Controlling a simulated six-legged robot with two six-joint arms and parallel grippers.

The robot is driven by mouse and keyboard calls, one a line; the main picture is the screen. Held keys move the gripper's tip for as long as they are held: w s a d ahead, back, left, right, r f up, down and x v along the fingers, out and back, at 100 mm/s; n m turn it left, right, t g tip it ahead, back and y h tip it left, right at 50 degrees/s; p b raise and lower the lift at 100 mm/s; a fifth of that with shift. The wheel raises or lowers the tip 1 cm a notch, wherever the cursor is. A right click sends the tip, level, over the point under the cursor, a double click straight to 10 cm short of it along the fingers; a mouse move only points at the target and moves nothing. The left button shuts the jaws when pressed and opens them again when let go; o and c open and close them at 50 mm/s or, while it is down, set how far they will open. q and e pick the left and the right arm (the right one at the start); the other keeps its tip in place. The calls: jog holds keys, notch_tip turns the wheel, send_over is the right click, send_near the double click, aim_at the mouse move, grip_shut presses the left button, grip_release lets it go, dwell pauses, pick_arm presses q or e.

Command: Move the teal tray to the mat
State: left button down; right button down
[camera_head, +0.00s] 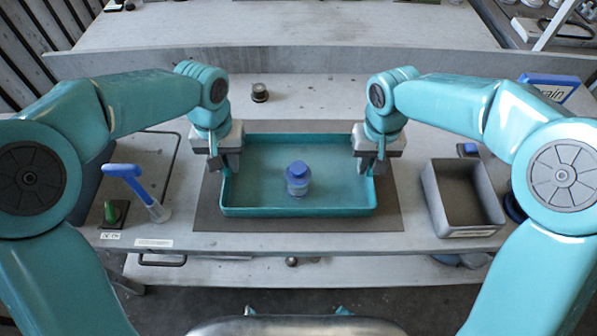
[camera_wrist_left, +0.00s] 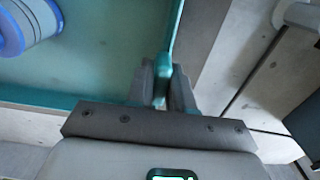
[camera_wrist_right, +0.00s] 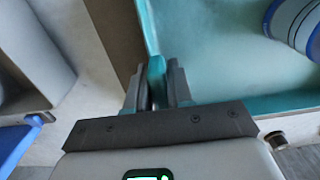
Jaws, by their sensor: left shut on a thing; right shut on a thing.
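The teal tray (camera_head: 257,211) is a shallow rectangular tray in the middle of the bench, over the dark grey mat (camera_head: 300,223). I cannot tell whether it touches the mat. My left gripper (camera_head: 229,168) is shut on the tray's left wall, also seen in the left wrist view (camera_wrist_left: 163,88). My right gripper (camera_head: 371,165) is shut on the tray's right wall, also seen in the right wrist view (camera_wrist_right: 156,85).
A grey bin (camera_head: 437,203) stands right of the mat. A blue-handled tool (camera_head: 138,190) and a green-topped item (camera_head: 111,213) are at the left. A small dark knob (camera_head: 260,92) sits behind the tray.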

pick_arm(q)
jog(key=c, duration=1)
grip_release()
jog(key=shift+f, duration=0.2)
pick_arm(e)
jog(key=c, duration=1)
grip_release()
jog(key=shift+f, duration=0.2)
jog(key=shift+r, duration=0.45)
pick_arm(q)
notch_tip(320, 180, up, 12)
pick_arm(e)
notch_tip(320, 180, up, 11)
jog(key=shift+r, duration=0.1)
